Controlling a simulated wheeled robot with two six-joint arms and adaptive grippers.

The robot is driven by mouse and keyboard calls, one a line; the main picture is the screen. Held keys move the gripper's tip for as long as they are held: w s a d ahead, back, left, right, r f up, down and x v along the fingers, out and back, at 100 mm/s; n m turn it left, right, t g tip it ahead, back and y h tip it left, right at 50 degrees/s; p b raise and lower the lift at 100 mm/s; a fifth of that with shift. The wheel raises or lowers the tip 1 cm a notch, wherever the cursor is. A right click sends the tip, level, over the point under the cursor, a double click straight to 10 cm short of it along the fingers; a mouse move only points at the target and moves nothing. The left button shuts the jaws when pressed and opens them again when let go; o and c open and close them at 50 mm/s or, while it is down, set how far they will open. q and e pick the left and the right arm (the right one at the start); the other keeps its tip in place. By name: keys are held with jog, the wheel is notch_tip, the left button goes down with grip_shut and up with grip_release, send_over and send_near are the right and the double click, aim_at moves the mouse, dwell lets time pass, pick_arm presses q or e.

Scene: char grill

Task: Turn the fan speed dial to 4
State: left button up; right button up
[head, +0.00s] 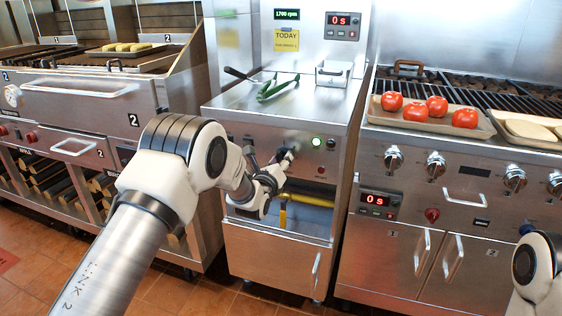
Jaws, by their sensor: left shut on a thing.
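My left gripper (284,160) is at the front panel of the middle steel cabinet (228,130). It is shut on the fan speed dial, which is mostly hidden behind the fingers. The dial's markings and pointer cannot be read. A green lit button (316,142) is just right of the gripper. A small green display (287,15) on the back panel above reads 1700 rpm. My right arm shows only at the lower right edge, and its gripper is out of view.
At right, a grill holds a tray (412,122) of tomatoes (465,118) above several knobs (435,164). A grill with a corn tray (125,52) stands at left.

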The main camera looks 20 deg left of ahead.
pick_arm(q)
jog(key=shift+f, duration=0.2)
jog(key=o, duration=1.1)
jog(key=shift+r, duration=0.1)
jog(key=s, duration=1.2)
jog(key=shift+a, duration=0.15)
